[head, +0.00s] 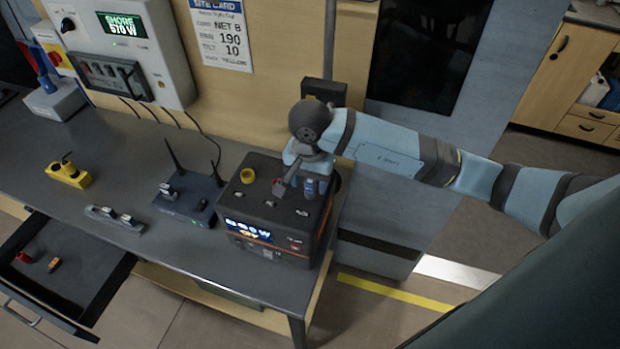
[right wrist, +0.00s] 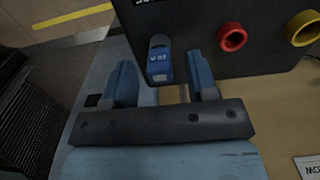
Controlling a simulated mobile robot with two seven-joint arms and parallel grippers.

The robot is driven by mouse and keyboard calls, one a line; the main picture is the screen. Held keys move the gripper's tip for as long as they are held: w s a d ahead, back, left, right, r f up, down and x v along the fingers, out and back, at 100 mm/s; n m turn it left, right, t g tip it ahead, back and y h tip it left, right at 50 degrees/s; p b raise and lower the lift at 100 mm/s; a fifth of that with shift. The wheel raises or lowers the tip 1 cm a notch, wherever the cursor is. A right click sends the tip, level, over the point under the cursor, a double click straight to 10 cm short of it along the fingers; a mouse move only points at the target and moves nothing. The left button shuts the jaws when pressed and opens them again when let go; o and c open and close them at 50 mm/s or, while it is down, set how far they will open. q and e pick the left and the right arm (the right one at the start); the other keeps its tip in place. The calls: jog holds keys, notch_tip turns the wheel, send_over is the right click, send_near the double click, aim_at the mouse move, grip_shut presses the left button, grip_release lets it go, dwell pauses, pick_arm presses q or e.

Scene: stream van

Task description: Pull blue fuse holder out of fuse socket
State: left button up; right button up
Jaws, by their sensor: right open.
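The blue fuse holder (right wrist: 158,64) stands in the top of the black power box (head: 262,205), near its right side. The fuse socket under it is hidden. My right gripper (right wrist: 161,70) is open, with one blue finger on each side of the holder in the right wrist view. Gaps show between the holder and both fingers, so they look apart from it. In the head view my right gripper (head: 305,180) is low over the box and partly hides the holder. My left gripper is not in view.
A red ring (right wrist: 232,38) and a yellow ring (right wrist: 303,28) stand up from the box near the gripper. A router with antennas (head: 190,196) is left of the box. An open drawer (head: 60,265) is at lower left. A wall panel (head: 125,50) is behind.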

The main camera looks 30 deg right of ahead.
aim_at(310, 181)
jog(key=shift+f, duration=0.5)
grip_shut()
jog(key=shift+r, duration=0.1)
jog(key=shift+r+p, duration=0.7)
jog(key=shift+r, duration=0.7)
jog(key=shift+r, duration=0.1)
jog(key=shift+r+p, duration=0.3)
jog(key=shift+r, duration=1.15)
